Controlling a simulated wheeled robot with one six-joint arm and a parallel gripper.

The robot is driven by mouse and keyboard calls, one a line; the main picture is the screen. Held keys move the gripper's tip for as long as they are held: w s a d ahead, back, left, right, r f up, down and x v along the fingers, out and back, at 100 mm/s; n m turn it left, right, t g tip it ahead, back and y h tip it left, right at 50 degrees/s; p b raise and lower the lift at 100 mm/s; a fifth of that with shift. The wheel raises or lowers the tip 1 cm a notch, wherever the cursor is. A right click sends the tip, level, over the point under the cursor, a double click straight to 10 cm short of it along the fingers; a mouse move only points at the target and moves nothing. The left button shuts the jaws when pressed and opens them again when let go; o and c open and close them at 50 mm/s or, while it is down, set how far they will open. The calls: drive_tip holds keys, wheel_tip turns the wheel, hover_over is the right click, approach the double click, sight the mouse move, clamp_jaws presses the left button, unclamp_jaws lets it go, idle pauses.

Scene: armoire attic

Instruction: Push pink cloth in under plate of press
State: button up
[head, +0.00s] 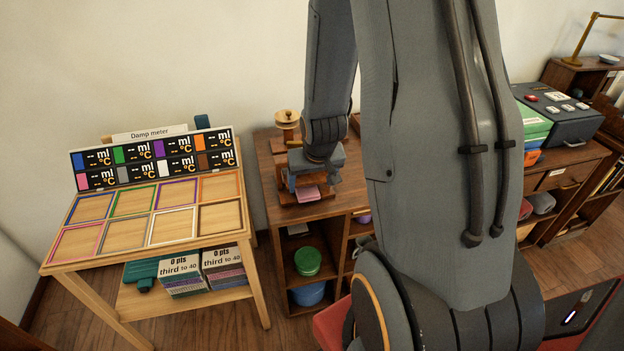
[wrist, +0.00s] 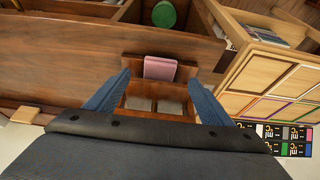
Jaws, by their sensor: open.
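The pink cloth (head: 307,194) is a small folded pad at the front of the wooden press (head: 287,118), on the cabinet top. The wrist view shows the cloth (wrist: 160,68) lying between the tips of my gripper (wrist: 159,79), with space on both sides. My blue fingers are apart and hold nothing. In the wrist view the press frame (wrist: 160,88) lies between my fingers, with two pale squares inside it. In the head view my gripper (head: 308,184) and wrist cover much of the press, so its plate is hidden.
A damp meter table (head: 150,255) with coloured frames stands left of the cabinet (head: 262,180). A green round container (head: 307,262) and a blue one (head: 308,293) sit on shelves below. A grey case (head: 560,118) stands farther right. Bare cabinet top lies around the press.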

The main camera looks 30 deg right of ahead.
sight(309, 193)
drive_tip(key=shift+p+x, duration=0.4)
drive_tip(key=shift+x, duration=2.9)
drive_tip(key=c, duration=1.1)
